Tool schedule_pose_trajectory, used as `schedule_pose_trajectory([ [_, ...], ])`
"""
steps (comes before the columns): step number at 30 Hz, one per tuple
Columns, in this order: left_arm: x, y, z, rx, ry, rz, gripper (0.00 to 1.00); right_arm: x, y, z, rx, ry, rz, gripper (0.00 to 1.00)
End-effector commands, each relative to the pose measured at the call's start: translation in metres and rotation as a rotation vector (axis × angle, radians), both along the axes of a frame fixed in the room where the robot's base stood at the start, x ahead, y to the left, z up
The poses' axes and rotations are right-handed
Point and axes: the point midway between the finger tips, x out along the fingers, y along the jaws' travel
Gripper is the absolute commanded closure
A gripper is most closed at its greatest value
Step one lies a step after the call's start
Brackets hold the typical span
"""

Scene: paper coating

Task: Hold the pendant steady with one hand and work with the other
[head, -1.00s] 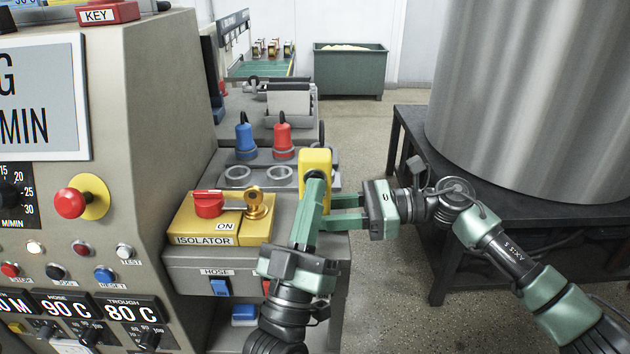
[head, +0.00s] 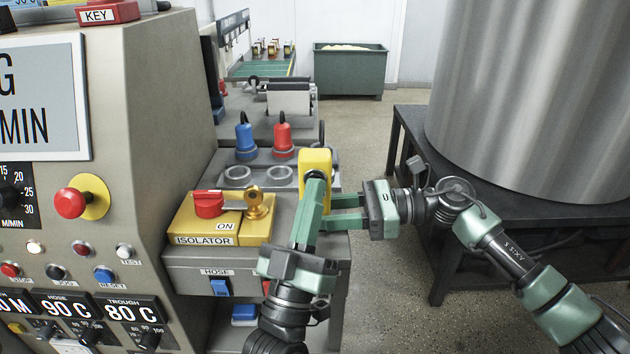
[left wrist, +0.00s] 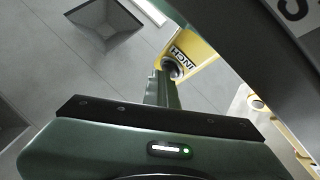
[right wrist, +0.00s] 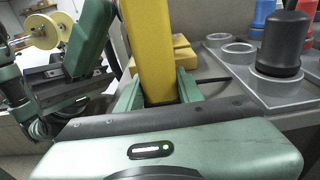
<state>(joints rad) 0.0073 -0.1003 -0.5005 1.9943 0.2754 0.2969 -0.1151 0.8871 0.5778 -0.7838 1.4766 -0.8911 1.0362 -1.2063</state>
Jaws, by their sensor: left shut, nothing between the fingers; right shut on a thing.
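The yellow pendant (head: 315,158) stands upright beside the grey machine in the head view. My right gripper (head: 325,212) is shut on its lower part from the right; the right wrist view shows the pendant (right wrist: 150,45) between both fingers. My left gripper (head: 314,180) is shut with nothing between its fingers, its tips at the pendant's face. In the left wrist view the pendant (left wrist: 200,52) shows an INCH label and a dark round button (left wrist: 172,69) right by the fingertips. Whether the tips touch the button I cannot tell.
A yellow isolator box (head: 188,222) with a red handle and brass key sits left of my left gripper. Blue (head: 245,138) and red (head: 283,137) plugs stand behind it. The control panel (head: 105,230) is at left. A large metal drum (head: 540,100) stands right.

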Motion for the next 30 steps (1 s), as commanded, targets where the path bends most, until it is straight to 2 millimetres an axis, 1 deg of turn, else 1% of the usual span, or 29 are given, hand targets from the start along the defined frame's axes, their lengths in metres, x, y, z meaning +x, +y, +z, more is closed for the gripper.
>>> schedule_pose_trajectory([
  [8,-0.001,0.000,-0.001,0.001,0.002,0.000,1.00,-0.001,0.000,-0.001,-0.001,-0.001,0.003,0.86],
  [18,-0.017,0.000,-0.001,0.001,0.001,0.000,1.00,-0.001,0.000,-0.001,-0.001,0.000,0.002,0.86],
  [27,-0.018,0.000,0.000,0.001,0.001,0.000,1.00,0.000,0.000,-0.001,-0.001,0.001,0.001,0.86],
  [30,-0.022,0.000,-0.001,0.001,0.001,0.000,1.00,0.000,0.000,-0.001,-0.001,0.001,0.001,0.86],
])
